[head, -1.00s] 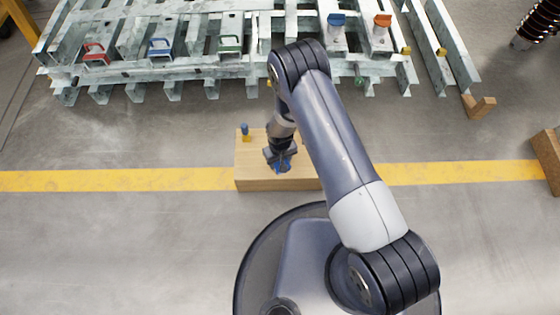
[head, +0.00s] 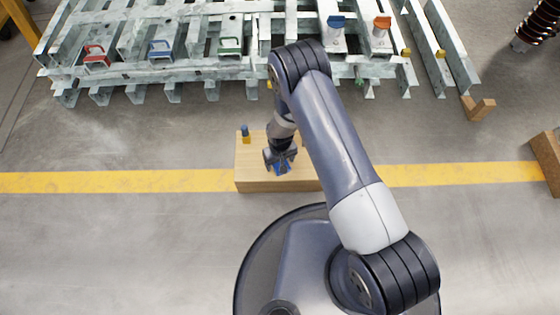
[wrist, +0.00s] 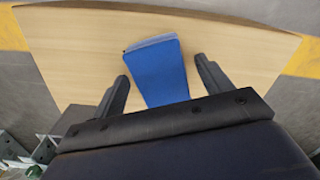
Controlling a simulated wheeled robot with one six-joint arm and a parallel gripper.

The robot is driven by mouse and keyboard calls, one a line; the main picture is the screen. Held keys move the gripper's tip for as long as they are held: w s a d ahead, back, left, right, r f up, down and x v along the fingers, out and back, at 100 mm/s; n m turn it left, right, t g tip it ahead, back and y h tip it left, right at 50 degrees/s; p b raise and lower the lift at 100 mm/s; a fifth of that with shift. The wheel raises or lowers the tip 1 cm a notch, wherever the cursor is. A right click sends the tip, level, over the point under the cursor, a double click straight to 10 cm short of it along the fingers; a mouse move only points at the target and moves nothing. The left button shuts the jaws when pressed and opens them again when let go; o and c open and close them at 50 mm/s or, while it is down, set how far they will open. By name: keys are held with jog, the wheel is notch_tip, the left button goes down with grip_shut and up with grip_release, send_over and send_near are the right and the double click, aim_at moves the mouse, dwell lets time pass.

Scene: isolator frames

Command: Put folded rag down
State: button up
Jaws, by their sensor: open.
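The folded rag (wrist: 158,72) is blue and lies on the light wooden block (wrist: 85,50) in the wrist view. My gripper (wrist: 163,75) is open, with one finger on each side of the rag and a visible gap to each. The near end of the rag is hidden behind the gripper body. In the head view my gripper (head: 281,165) is low over the wooden block (head: 262,186), and a bit of the blue rag (head: 282,170) shows beneath it.
Behind is a steel frame rack (head: 190,75) with coloured handles. A wooden piece (head: 548,155) lies at the right edge. The floor around the block is clear.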

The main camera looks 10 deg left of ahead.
notch_tip(320, 180, up, 12)
jog(key=p, duration=0.3)
jog(key=shift+f, duration=0.25)
notch_tip(320, 180, down, 12)
jog(key=b, duration=0.4)
jog(key=shift+f, duration=0.2)
jog(key=shift+r+p, duration=0.85)
jog(key=shift+r, duration=1)
